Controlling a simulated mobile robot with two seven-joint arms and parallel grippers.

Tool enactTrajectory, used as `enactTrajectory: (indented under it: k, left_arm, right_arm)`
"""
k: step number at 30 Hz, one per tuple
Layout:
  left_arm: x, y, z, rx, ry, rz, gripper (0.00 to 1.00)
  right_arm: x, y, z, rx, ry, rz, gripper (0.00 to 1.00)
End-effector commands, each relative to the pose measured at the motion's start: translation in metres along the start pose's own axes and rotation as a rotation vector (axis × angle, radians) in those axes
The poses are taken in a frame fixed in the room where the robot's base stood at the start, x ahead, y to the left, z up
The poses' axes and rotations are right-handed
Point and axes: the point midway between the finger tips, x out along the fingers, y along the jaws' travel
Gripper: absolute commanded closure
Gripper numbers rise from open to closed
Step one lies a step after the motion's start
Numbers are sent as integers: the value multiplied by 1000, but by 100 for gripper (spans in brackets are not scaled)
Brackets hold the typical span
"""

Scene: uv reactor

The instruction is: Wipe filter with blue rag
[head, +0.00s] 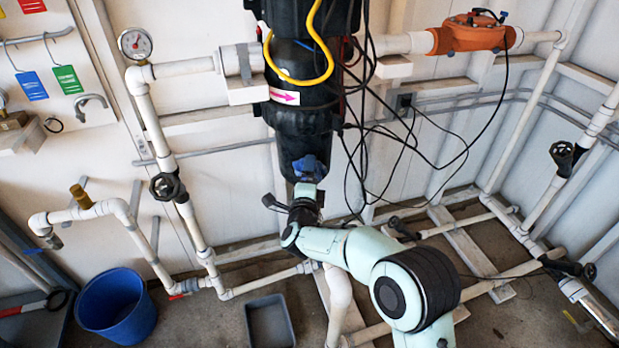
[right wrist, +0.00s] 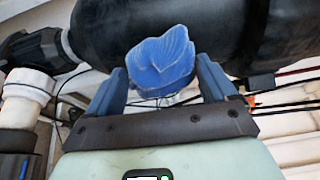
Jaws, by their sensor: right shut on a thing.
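The filter is a large black upright cylinder (head: 302,118) with a pink arrow label, in the upper middle of the head view. In the right wrist view its dark body (right wrist: 190,30) crosses the top, close beyond the fingers. My right gripper (head: 306,184) is at the filter's lower part. It is shut on the crumpled blue rag (head: 308,167). In the right wrist view the rag (right wrist: 160,62) bulges between the two fingers and overlaps the filter's outline. It seems to be against the surface, but I cannot tell if it presses. My left gripper is not in view.
Black cables (head: 410,135) hang just right of the filter, and a yellow hose (head: 270,55) loops over its upper part. White pipes with a black valve wheel (head: 167,187) stand left. A blue bucket (head: 117,305) and a grey tray (head: 270,322) are on the floor.

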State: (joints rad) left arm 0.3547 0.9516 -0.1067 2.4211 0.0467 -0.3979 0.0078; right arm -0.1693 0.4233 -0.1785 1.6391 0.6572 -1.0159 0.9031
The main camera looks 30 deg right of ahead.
Motion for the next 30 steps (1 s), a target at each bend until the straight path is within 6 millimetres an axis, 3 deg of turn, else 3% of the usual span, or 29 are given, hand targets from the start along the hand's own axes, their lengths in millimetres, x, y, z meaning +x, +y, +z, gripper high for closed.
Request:
enactTrajectory:
  k: [22,30]
  left_arm:
    - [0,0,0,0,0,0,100]
    - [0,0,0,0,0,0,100]
  right_arm:
    - [13,0,5,1,0,1,39]
    - [17,0,-8,-1,2,1,39]
